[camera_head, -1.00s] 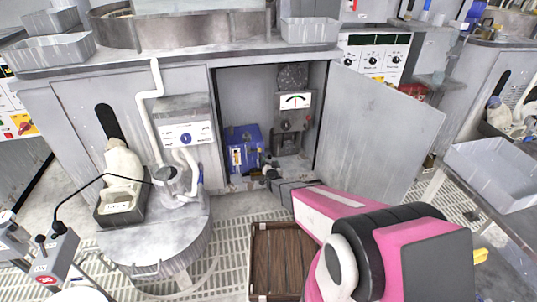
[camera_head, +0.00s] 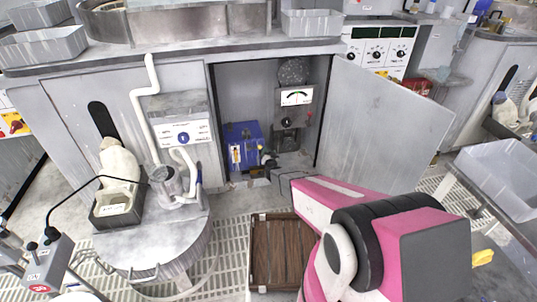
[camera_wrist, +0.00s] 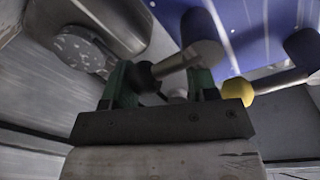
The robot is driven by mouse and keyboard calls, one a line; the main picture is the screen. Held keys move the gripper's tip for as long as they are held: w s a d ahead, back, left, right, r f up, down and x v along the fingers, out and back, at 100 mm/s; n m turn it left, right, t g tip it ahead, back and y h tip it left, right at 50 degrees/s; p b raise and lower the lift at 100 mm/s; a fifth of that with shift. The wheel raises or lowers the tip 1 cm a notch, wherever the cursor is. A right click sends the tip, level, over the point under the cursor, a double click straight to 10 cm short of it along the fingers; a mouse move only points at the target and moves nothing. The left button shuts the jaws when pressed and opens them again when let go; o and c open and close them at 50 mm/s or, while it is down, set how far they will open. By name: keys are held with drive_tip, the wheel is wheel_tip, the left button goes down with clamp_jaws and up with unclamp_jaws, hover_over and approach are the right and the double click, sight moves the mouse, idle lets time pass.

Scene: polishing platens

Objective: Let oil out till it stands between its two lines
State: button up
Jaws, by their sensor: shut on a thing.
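The blue oil tank (camera_head: 247,137) stands inside the open cabinet, with a narrow yellowish level gauge (camera_head: 236,154) on its front. The two lines and the oil level are too small to read. My gripper (camera_head: 268,163) is low in front of the tank's right side. In the wrist view my gripper (camera_wrist: 160,86) has its green fingertips closed around a dark handle (camera_wrist: 143,76) that runs to a grey round-ended fitting (camera_wrist: 205,54). The blue tank (camera_wrist: 255,25) fills the upper right there. A yellow knob (camera_wrist: 238,91) sits just right of the fingers.
A grey unit with a white dial (camera_head: 296,96) stands right of the tank in the cabinet. A brown slatted tray (camera_head: 283,250) is on the floor grating in front.

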drive_tip(key=shift+a+f, duration=0.15)
drive_tip(key=n, duration=0.1)
drive_tip(key=r+n, duration=0.1)
drive_tip(key=n, duration=0.3)
drive_tip(key=shift+s+a+r, duration=0.1)
drive_tip(key=shift+a+r, duration=0.05)
drive_tip(key=shift+a, duration=0.25)
drive_tip(key=o, duration=0.9)
drive_tip(key=shift+o, duration=0.2)
drive_tip(key=shift+r, duration=0.1)
